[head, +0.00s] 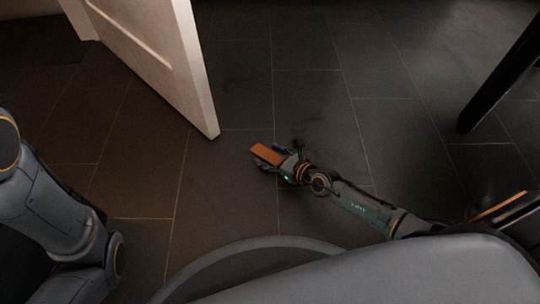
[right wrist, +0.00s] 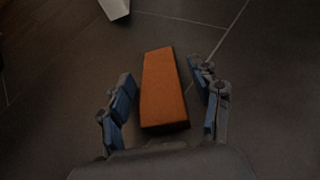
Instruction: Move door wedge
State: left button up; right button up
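The door wedge (head: 266,153) is an orange-brown tapered block low over the dark tiled floor, near the bottom corner of the white door. In the right wrist view the wedge (right wrist: 163,88) lies between the blue-padded fingers of my right gripper (right wrist: 166,97). Gaps show on both sides, so the fingers are open around it and do not appear to touch it.
The white door (head: 165,45) stands ajar at the upper left, its bottom corner close to the wedge; its lower end (right wrist: 115,8) also shows in the right wrist view. A dark leg (head: 500,80) stands at the right. The tiled floor (head: 320,95) between is clear.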

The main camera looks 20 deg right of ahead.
jog(key=v, duration=1.2)
jog(key=shift+r, duration=0.1)
dwell(0.4)
